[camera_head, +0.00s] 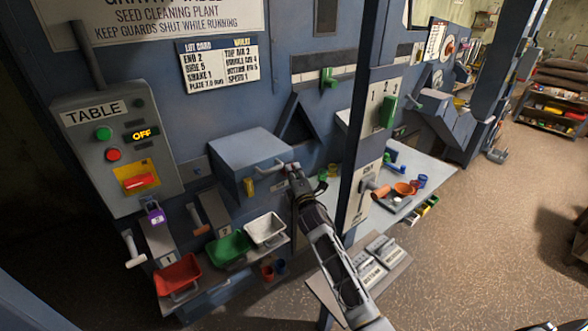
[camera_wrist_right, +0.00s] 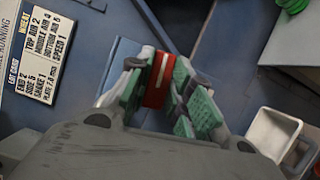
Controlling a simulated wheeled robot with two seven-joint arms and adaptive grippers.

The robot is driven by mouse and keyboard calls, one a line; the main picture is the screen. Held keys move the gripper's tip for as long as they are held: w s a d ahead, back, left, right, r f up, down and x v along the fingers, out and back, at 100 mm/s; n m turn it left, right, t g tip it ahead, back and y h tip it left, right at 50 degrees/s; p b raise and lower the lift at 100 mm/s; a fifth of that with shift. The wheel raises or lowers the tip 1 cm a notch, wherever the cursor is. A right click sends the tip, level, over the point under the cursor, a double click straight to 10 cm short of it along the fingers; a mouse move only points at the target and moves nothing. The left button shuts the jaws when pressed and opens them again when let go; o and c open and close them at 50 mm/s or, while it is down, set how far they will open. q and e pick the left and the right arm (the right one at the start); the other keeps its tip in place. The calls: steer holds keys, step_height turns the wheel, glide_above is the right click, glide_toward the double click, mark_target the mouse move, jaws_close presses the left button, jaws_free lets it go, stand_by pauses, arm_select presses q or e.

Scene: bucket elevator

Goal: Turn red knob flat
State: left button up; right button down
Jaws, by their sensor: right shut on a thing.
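In the right wrist view a red knob (camera_wrist_right: 157,93) with a white stripe sits between the green-padded fingers of my right gripper (camera_wrist_right: 160,85). The gripper is shut on it. In that view the stripe runs nearly upright, with a slight lean. In the head view my right gripper (camera_head: 293,173) is at the right end of the blue-grey box with a bar handle, and the held knob is hidden there. A separate red switch handle (camera_head: 138,181) on a yellow plate is on the TABLE panel (camera_head: 88,140), well to the left. My left gripper is not in view.
Red (camera_head: 177,273), green (camera_head: 229,248) and white (camera_head: 266,229) trays stand on a low shelf at left. A blue post (camera_head: 362,150) rises just right of my right arm. A bench (camera_head: 425,170) with small cups lies further right. Open floor is at right.

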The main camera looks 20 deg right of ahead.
steer(key=shift+m+g+p, duration=0.3)
steer(key=shift+m+p, duration=0.4)
steer(key=shift+p, duration=0.05)
steer(key=shift+f, duration=0.1)
steer(key=c, duration=1.3)
jaws_free()
steer(key=shift+s, duration=0.15)
steer(key=shift+s+a, duration=0.15)
steer(key=shift+s, duration=2.8)
steer(key=shift+s+a, duration=0.1)
steer(key=shift+s, duration=2.8)
